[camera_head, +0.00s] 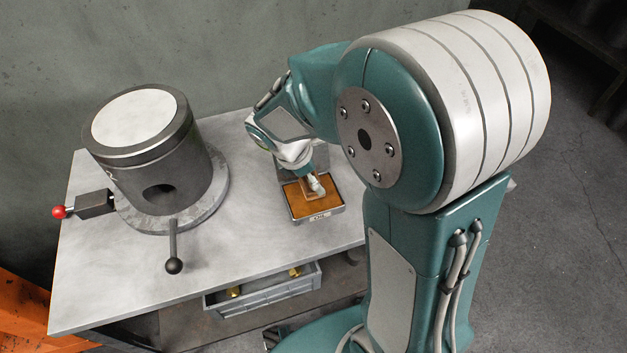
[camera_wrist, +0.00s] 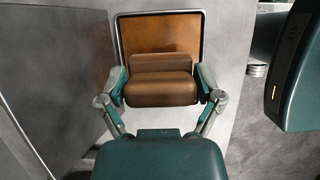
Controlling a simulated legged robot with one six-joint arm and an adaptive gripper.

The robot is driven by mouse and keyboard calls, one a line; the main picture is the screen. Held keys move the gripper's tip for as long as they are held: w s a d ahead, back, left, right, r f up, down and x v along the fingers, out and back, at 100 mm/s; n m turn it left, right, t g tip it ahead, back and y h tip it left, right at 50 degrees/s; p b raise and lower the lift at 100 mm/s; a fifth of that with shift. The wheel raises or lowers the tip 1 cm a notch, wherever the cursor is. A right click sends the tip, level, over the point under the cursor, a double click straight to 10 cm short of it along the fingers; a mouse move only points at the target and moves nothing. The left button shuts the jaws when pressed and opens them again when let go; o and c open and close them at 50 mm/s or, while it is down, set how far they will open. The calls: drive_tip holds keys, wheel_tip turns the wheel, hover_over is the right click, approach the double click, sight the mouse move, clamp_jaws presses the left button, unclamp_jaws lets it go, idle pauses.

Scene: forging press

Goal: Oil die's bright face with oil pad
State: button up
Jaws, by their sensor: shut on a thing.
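The die (camera_head: 165,165) is a dark upright cylinder on a round flange at the left of the table, with its bright face (camera_head: 135,117) a pale disc facing up. My gripper (camera_wrist: 160,86) is shut on the oil pad (camera_wrist: 158,92), a brown block gripped at both ends. In the head view my gripper (camera_head: 316,184) is small, at the shallow tray (camera_head: 332,207) with an amber-brown floor, to the right of the die. The wrist view shows the tray (camera_wrist: 160,35) just beyond the pad. I cannot tell whether the pad touches the tray's floor.
A lever with a black knob (camera_head: 173,265) stands in front of the die, and a red-knobbed handle (camera_head: 59,212) sticks out left. A grey drawer (camera_head: 262,295) with brass pieces is below the table edge. The table (camera_head: 110,280) is clear at the front left.

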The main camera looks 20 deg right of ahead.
drive_tip(key=shift+r, duration=2.15)
